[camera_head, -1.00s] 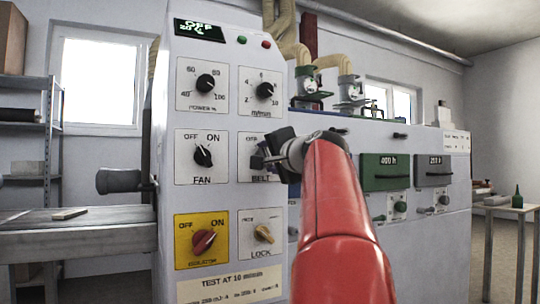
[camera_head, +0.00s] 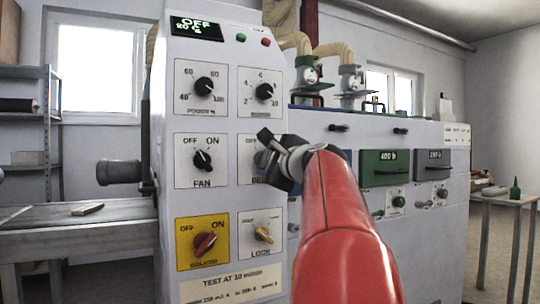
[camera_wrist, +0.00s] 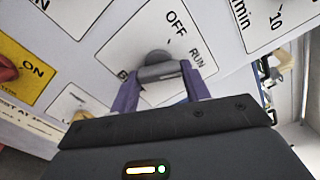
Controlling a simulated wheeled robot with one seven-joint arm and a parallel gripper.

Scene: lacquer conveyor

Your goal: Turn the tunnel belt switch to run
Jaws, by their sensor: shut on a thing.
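The belt switch is a grey knob (camera_wrist: 155,62) on a white plate marked OFF and RUN, seen close in the wrist view. In the head view its plate (camera_head: 245,168) is in the middle right of the control panel, and my gripper hides the knob. My gripper (camera_wrist: 160,80) is shut on the knob, with one purple finger on each side of it. In the head view my gripper (camera_head: 266,152) is tilted in front of the plate. The plate looks turned in the wrist view. I cannot tell exactly which mark the knob points at.
Close by on the panel are the fan switch (camera_head: 202,160), the speed knob (camera_head: 264,91), the lock switch (camera_head: 263,234) and the red isolator (camera_head: 204,243) on yellow. A machine with green and grey drawers stands to the right.

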